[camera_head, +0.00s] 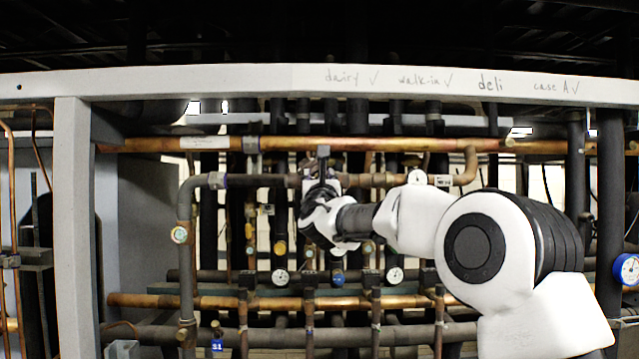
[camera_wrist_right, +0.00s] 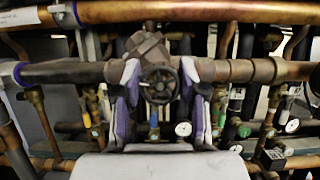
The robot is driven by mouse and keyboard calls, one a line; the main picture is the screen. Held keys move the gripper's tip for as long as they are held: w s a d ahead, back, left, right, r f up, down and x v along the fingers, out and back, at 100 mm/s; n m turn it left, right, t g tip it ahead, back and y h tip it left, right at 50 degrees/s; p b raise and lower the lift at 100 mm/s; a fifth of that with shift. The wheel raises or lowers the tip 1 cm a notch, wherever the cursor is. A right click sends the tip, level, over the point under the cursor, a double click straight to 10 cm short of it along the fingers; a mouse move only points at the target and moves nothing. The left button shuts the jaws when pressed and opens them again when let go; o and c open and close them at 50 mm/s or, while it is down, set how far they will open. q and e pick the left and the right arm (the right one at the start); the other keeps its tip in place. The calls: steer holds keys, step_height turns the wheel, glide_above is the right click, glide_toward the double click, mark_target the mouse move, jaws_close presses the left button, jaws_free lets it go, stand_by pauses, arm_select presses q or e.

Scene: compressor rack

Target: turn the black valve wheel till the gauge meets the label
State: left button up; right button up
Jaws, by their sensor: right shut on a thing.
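The black valve wheel (camera_wrist_right: 159,84) sits on a brown valve body in a horizontal pipe, in the middle of the right wrist view. My right gripper (camera_wrist_right: 161,92) has one purple-and-white finger on each side of the wheel and is shut on it. In the head view the right gripper (camera_head: 319,198) reaches in from the right and hides most of the wheel. White-faced gauges (camera_head: 281,277) sit below the pipe; another gauge (camera_head: 395,274) is right of it. Their readings are too small to tell. I cannot tell which gauge and label belong to this valve. My left gripper is not in view.
A white frame beam (camera_head: 220,82) with handwritten names crosses above, and a white post (camera_head: 76,220) stands at left. Copper pipes (camera_head: 400,144) run above and below the wheel. A blue-rimmed gauge (camera_head: 627,269) is at far right. Little free room lies between the pipes.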

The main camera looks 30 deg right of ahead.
steer(key=m+b, duration=0.1)
steer(key=m+h+b, duration=0.1)
steer(key=m+g+b, duration=0.1)
steer(key=shift+f+m+h, duration=0.25)
steer(key=shift+m+h, duration=0.05)
steer(key=shift+m, duration=0.1)
steer(key=shift+d+r+m+g+h+b, duration=0.15)
steer(key=shift+m+g+h+b, duration=0.6)
steer(key=shift+m, duration=0.95)
steer(key=o, duration=1.2)
steer(key=shift+c, duration=0.2)
steer(key=shift+w, duration=0.35)
steer(key=shift+s+a, duration=0.25)
steer(key=shift+s, duration=0.15)
steer(key=v, duration=1.1)
